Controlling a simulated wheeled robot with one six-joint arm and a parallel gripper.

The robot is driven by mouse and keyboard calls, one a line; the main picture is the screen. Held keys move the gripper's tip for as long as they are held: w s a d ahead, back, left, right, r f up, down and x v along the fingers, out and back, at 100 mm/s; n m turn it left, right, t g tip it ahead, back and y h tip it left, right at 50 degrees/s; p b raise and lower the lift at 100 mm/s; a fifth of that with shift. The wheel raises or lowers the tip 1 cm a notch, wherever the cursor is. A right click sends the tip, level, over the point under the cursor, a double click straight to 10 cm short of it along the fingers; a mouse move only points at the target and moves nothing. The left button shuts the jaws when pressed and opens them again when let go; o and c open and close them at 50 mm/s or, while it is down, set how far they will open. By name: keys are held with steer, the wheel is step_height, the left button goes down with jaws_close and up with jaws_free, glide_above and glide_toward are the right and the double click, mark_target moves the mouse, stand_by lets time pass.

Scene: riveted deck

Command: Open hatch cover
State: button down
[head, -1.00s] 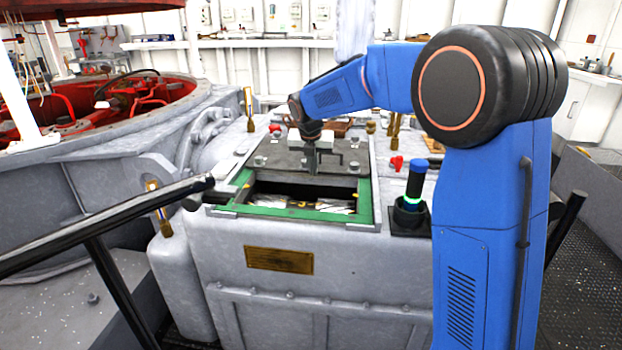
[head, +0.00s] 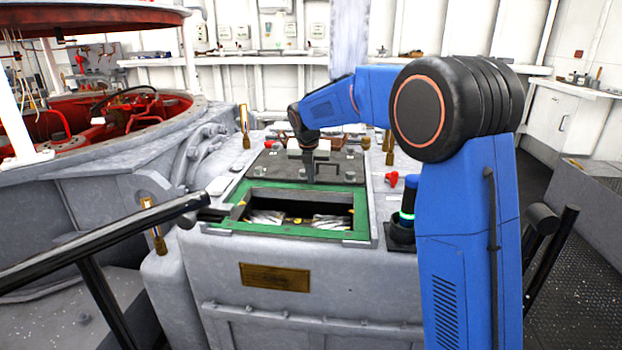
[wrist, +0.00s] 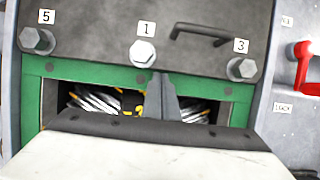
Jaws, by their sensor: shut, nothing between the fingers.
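The hatch cover (head: 268,168) is a dark grey plate lying flat behind the opening on the grey housing. A green-rimmed opening (head: 234,226) stands uncovered in front of it, with metallic and yellow parts inside. In the wrist view the cover (wrist: 110,30) carries bolts labelled 5, 1 and 3 and a black bar handle (wrist: 205,32). My gripper (head: 311,178) is shut and empty over the cover's front part. In the wrist view my gripper (wrist: 160,98) points toward the cover's near edge, left of the handle. I cannot tell whether it touches the cover.
A black handrail (head: 110,240) crosses the left foreground. A red-handled valve (head: 391,179) sits right of the cover, and brass fittings stand around the housing top. A large round red-lined well (head: 100,125) is at the left.

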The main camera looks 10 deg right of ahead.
steer(key=s+a, duration=0.4)
steer(key=s, duration=0.8)
steer(key=s+d+r+m, duration=0.2)
steer(key=s+d+m, duration=0.5)
steer(key=s, duration=0.4)
steer(key=s+d+r+m, duration=0.3)
steer(key=s+d+m, duration=0.2)
steer(key=s+m, duration=0.55)
steer(key=s+d+f+m, duration=0.1)
steer(key=s+f+m, duration=0.2)
steer(key=s+m, duration=0.4)
steer(key=s+d+f+m+y, duration=0.1)
steer(key=s+f+m, duration=0.3)
steer(key=s+m, duration=0.4)
steer(key=s+d, duration=0.1)
steer(key=s, duration=0.3)
steer(key=shift+s+d+t, duration=0.3)
steer(key=shift+s, duration=0.1)
